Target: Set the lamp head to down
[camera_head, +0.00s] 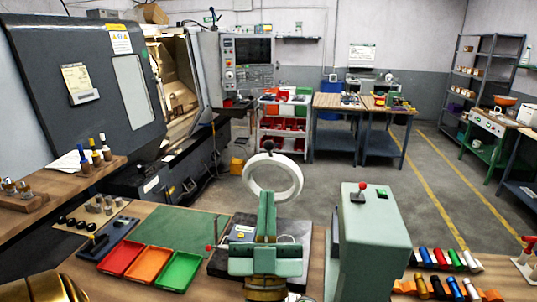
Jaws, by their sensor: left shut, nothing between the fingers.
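The lamp head (251,186) is a white ring with an open middle, above the bench near the centre. Its face is turned toward me, roughly upright, and a dark knob (269,146) stands at its top edge. What carries the lamp head is hidden behind my gripper. My left gripper (267,196) is green with a brass-coloured wrist. Its two fingers are shut together, empty, and point away from me. In the picture the fingertips overlap the lower edge of the ring; I cannot tell whether they touch it.
Red, orange and green trays (161,266) lie left on the bench near a green mat (178,232). A dark plate (222,262) lies beneath the gripper. A tall green housing (372,245) with a red-knobbed lever stands close at right, beside several coloured handles (444,260).

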